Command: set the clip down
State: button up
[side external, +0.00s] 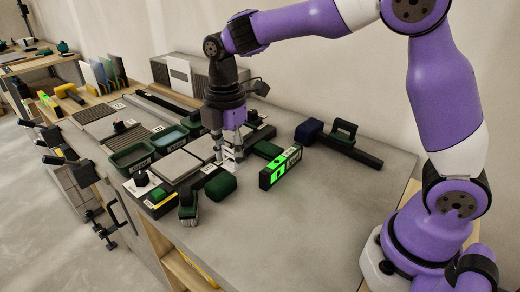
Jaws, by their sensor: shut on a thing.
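My gripper (230,158) points straight down at the right edge of the grey tiles. It is shut on a small pale clip (229,166), which is mostly hidden between the fingers. I cannot tell whether the clip touches the surface below. One grey tile (174,166) lies left of the gripper, and another tile (203,148) lies just behind it, close to the fingers.
A black and bright green level (280,168) stands right of my gripper. A dark green block (221,186) sits in front. Green trays (131,155) are at the left. The front right worktop (300,225) is clear.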

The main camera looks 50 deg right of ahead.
send_over(246, 174)
notch_tip(246, 174, down, 6)
jog(key=shift+a+f, duration=0.1)
jog(key=shift+a, duration=0.05)
jog(key=shift+f, duration=2.05)
jog(key=o, duration=0.8)
jog(key=shift+f, duration=0.15)
